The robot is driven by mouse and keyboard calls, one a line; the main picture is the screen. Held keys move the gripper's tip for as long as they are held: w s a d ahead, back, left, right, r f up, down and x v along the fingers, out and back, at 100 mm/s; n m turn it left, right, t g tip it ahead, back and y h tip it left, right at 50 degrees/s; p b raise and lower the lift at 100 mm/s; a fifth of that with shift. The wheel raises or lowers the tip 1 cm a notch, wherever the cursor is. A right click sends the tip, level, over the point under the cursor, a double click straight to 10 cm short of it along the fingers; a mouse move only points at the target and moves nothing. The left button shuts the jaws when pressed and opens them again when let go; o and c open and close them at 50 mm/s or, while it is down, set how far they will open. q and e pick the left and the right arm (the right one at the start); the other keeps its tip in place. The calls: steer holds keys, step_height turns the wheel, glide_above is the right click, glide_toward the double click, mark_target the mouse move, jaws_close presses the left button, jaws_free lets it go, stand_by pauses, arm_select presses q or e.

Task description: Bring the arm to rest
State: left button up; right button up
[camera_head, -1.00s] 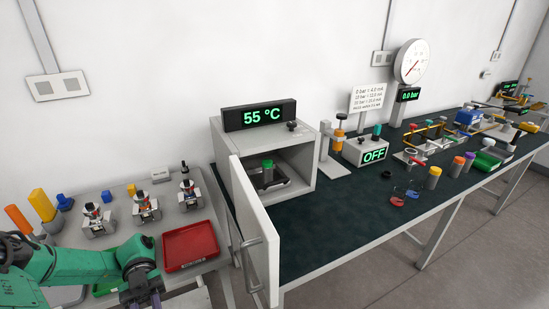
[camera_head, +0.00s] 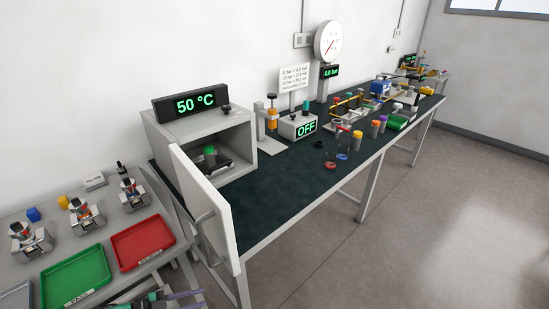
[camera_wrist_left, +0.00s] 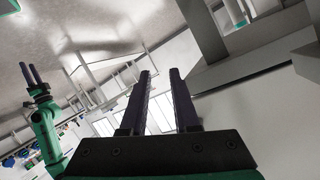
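My left gripper (camera_head: 178,299) shows only in part at the bottom edge of the head view, below the red tray. In the left wrist view its two dark fingers (camera_wrist_left: 159,100) stand apart with nothing between them. A second green arm, mine, shows in the left wrist view; its gripper (camera_wrist_left: 28,72) has two fingers apart and seems empty. An oven (camera_head: 205,140) has its white door (camera_head: 203,210) open, and a green-topped part (camera_head: 210,152) sits inside. Its display (camera_head: 196,104) reads 50 °C.
A red tray (camera_head: 125,262) and a green tray (camera_head: 55,299) lie on the left table, with several metal fixtures behind them. The dark bench (camera_head: 270,205) holds a box reading OFF (camera_head: 305,128), a dial gauge (camera_head: 328,41) and several small parts. The floor at right is clear.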

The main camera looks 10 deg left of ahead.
arm_select(q)
steer(key=s+a+f+n+t+y, duration=0.15)
steer(key=f+n+y, duration=0.25)
steer(key=f, duration=0.4)
steer(key=s+a+f+n+g+y, duration=0.1)
steer(key=s+a+f+n+y, duration=0.2)
steer(key=f, duration=0.4)
steer(key=s+d+f+n+g+y, duration=0.1)
steer(key=s+d+f+n+g, duration=0.1)
steer(key=s+f, duration=0.2)
steer(key=s+d+f+n+g+y, duration=0.1)
steer(key=s+f, duration=0.4)
steer(key=s, duration=0.6)
steer(key=s+d+f+n+g+y, duration=0.2)
steer(key=s+d+f+n+g, duration=0.1)
steer(key=s, duration=0.5)
step_height(320, 180, down, 2)
steer(key=shift+d+f+g, duration=0.1)
steer(key=shift+d+g, duration=0.45)
steer(key=shift+g, duration=0.4)
